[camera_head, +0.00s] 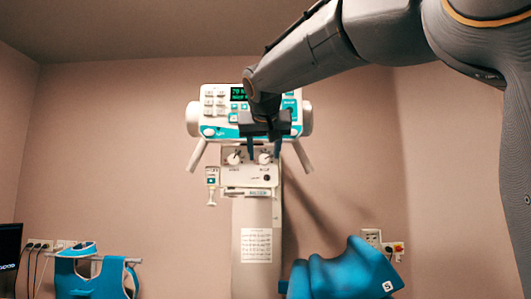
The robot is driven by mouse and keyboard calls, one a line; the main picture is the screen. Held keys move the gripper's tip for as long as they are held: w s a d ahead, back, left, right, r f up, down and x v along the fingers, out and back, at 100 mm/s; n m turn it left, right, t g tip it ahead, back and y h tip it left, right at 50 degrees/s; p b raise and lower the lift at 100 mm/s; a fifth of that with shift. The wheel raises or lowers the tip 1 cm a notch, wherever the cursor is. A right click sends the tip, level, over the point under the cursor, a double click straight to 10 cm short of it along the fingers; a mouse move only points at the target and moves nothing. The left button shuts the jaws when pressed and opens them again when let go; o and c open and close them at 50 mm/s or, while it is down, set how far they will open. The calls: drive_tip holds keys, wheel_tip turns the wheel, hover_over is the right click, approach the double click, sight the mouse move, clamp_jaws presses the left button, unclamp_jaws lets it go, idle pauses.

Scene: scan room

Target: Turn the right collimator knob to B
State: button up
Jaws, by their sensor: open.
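The right collimator knob (265,158) is a small pale knob on the white collimator box (250,178), below the X-ray head's control panel. The left knob (234,158) sits beside it on the same face. My gripper (264,153) is open, with its two dark fingers hanging down in front of the box. In the picture the right knob shows between and just below the fingertips. I cannot tell how far the fingers are from it in depth. The markings around the knobs are too small to read, and the gripper covers part of the panel above.
The control panel (214,108) has a lit display and a handle at each side. Its column (257,220) stands below with a paper label. A blue apron (90,275) hangs at lower left; a blue cushioned object (335,274) is at lower right. Wall sockets show on both sides.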

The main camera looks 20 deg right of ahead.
sight(264, 158)
drive_tip(key=w+p, duration=0.1)
drive_tip(key=w, duration=0.1)
drive_tip(key=w+d+p, duration=0.1)
drive_tip(key=w, duration=0.1)
drive_tip(key=w+d+p, duration=0.1)
drive_tip(key=w, duration=0.1)
drive_tip(key=shift+w, duration=0.3)
drive_tip(key=shift+f, duration=0.1)
drive_tip(key=shift+c, duration=0.4)
drive_tip(key=c, duration=1)
drive_tip(key=shift+o, duration=0.2)
drive_tip(key=shift+a+t, duration=0.1)
drive_tip(key=shift+t, duration=0.2)
